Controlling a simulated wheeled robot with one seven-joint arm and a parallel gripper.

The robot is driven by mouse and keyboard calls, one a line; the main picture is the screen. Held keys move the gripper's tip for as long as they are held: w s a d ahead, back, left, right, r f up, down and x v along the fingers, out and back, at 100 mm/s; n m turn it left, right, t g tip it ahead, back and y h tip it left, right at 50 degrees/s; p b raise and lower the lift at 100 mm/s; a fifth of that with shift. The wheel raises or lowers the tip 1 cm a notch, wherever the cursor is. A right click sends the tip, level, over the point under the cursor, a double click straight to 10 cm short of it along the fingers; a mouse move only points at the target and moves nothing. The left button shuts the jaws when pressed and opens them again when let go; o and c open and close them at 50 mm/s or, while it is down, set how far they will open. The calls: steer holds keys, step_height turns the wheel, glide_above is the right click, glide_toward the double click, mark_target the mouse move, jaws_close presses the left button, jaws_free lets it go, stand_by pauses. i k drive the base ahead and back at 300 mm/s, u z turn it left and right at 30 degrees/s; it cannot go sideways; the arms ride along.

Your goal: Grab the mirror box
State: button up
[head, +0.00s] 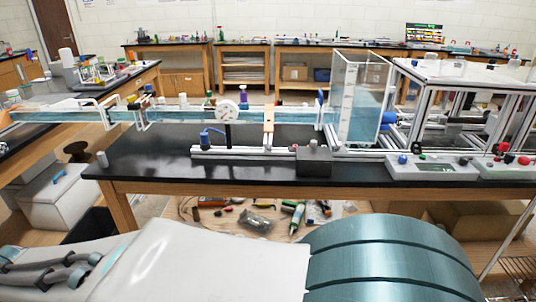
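No thing in the head view can be told for sure as the mirror box. A small dark grey box (314,162) with a knob on top sits at the front edge of the black bench, against a metal rail. An extrusion frame (462,74) of silver bars with a pale top stands at the right of the bench, with dark parts and rods inside it that are hard to make out. My gripper is out of view; only parts of my own arm fill the bottom of the picture.
A clear tank (362,105) and a long water channel (180,114) with a round gauge (228,111) stand on the black bench (150,168). Control boxes (432,166) with knobs line its right front edge. The left front bench top is mostly clear. Tools lie on the shelf below.

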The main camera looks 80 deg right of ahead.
mark_target(303, 169)
steer(key=z, duration=2.7)
steer(key=i, duration=1)
steer(key=u, duration=0.55)
